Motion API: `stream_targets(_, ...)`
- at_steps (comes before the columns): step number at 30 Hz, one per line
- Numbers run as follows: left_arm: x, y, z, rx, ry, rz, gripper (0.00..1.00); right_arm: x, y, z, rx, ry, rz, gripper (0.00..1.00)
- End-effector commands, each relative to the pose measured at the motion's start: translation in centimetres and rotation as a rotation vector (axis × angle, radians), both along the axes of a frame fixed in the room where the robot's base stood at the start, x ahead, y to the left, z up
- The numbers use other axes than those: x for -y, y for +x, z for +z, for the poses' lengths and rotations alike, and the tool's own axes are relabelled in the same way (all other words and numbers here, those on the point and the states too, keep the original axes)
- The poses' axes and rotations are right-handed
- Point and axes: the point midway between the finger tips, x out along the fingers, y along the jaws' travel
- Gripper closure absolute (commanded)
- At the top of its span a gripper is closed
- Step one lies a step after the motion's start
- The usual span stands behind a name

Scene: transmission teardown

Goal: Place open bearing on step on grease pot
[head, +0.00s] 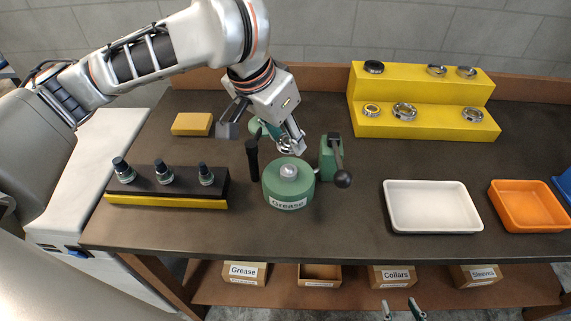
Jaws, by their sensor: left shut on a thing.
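The green round grease pot (289,197), labelled "Grease" with a pale knob on top, stands mid-table. My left gripper (268,138) reaches down just behind it. A small silver ring, seemingly a bearing (286,147), shows at its right finger, partly hidden, and the gripper is shut on it. I cannot tell whether the ring touches anything below. The yellow stepped stand (425,92) at back right carries several bearings on its two steps. My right gripper (402,309) shows only by its fingertips at the bottom edge, apart and empty.
A green block with a black lever (335,157) and a black upright handle (252,158) flank the pot. A rack with dark posts (165,188) and a yellow block (192,124) lie left. A white tray (432,229) and an orange tray (528,229) lie right.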

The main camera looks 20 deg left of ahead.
Motion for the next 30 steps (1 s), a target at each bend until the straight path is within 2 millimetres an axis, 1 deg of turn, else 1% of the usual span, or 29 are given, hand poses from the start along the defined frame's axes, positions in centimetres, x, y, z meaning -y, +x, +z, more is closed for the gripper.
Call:
stream_targets(1, 0.1, -0.1, -1.4, -0.005, -0.002, -0.002, 0.89, 0.1, 0.0, -0.7, -0.002, -0.001, 0.0, 0.6)
stream_targets(3, 0.1, -0.1, -2.4, -0.004, -0.003, -0.001, 0.89, 0.1, -0.1, -1.1, -0.005, -0.002, -0.001, 0.6)
stream_targets(10, 0.0, 0.0, -4.0, -0.001, -0.002, -0.001, 0.89, 0.2, -0.4, -2.1, -0.014, -0.004, -0.001, 0.6)
stream_targets(16, 0.1, -0.1, -6.8, -0.004, -0.002, -0.002, 0.89, 0.2, -0.6, -3.5, -0.021, -0.005, -0.001, 0.6)
stream_targets(19, 0.0, 0.0, -7.3, -0.001, -0.002, -0.001, 0.89, 0.2, -0.6, -3.7, -0.021, -0.005, -0.001, 0.6)
stream_targets(28, 0.0, 0.0, -7.2, 0.001, 0.0, 0.0, 0.89, 0.2, -0.4, -3.2, -0.015, -0.003, -0.001, 0.6)
stream_targets(29, 0.0, 0.0, -7.2, 0.001, -0.001, 0.001, 0.57, 0.2, -0.4, -3.2, -0.015, -0.003, -0.001, 0.6)
stream_targets(30, 0.0, 0.0, -7.2, 0.001, 0.0, 0.0, 0.48, 0.2, -0.3, -3.1, -0.013, -0.004, -0.002, 0.6)
